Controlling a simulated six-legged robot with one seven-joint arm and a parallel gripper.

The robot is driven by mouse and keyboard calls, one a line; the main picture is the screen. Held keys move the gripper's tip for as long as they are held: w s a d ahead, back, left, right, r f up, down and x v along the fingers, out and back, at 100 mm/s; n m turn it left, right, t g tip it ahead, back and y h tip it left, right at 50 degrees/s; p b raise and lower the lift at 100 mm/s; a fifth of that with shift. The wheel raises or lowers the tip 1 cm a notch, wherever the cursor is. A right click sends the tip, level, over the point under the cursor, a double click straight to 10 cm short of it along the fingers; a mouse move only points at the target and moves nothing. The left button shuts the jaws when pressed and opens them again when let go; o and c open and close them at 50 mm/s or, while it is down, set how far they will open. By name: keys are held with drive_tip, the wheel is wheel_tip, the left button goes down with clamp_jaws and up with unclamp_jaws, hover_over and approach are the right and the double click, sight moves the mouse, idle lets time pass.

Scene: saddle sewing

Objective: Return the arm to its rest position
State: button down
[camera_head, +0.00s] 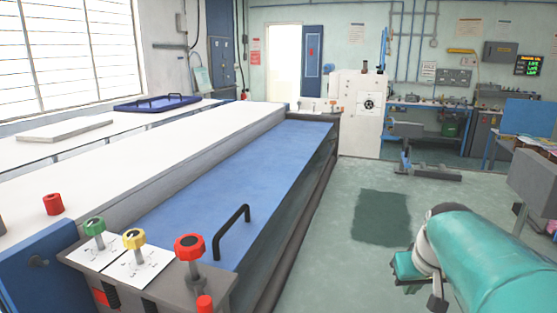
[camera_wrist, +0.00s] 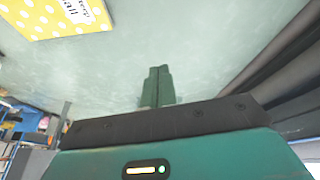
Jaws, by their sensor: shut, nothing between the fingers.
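My teal arm (camera_head: 490,262) reaches into the lower right of the head view, above the green floor. My gripper (camera_wrist: 158,72) shows in the middle of the wrist view, with its two green fingers side by side and touching. It is shut and holds nothing. The gripper is apart from every surface that I can see.
A long bench with a blue top (camera_head: 235,180) and a black handle (camera_head: 231,232) runs along the left. Green, yellow and red knobs stand at its near end. A grey machine part (camera_head: 535,180) is at the right edge. The floor (camera_head: 345,255) between is clear. A yellow dotted sheet (camera_wrist: 55,15) shows in the wrist view.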

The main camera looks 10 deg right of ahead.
drive_tip(key=s+a+n, duration=0.1)
drive_tip(key=s+a, duration=0.3)
drive_tip(key=a, duration=0.6)
drive_tip(key=s+a+n+t+y, duration=0.1)
drive_tip(key=s+a, duration=0.3)
drive_tip(key=a, duration=0.7)
drive_tip(key=shift+s+f+n+t, duration=0.2)
drive_tip(key=shift+f+n+t, duration=0.1)
